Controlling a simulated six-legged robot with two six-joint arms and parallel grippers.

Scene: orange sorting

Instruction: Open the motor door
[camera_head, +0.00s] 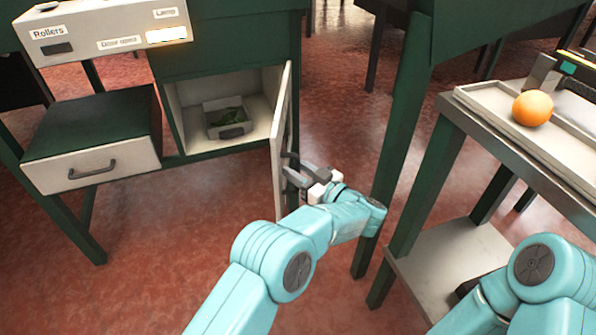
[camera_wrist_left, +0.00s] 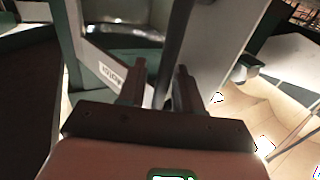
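The motor door (camera_head: 281,140) is a pale panel hinged at the right of the open compartment (camera_head: 180,115) under the green cabinet. It stands swung well outward, seen nearly edge-on. My left gripper (camera_head: 297,172) is at the outer side of the door, by its dark handle. In the left wrist view, a dark handle bar (camera_wrist_left: 178,45) runs between the two fingers of my left gripper (camera_wrist_left: 162,80), which stand apart with a gap visible. A "Motor" label (camera_wrist_left: 111,72) shows left of the fingers. My right gripper is out of view; only its arm shows.
A small box (camera_head: 226,122) with something green sits inside the compartment. A drawer (camera_head: 92,165) is at the left, below a labelled control panel (camera_head: 105,30). A green table leg stands right of my gripper. An orange (camera_head: 532,108) lies on a tray (camera_head: 490,105) at the right.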

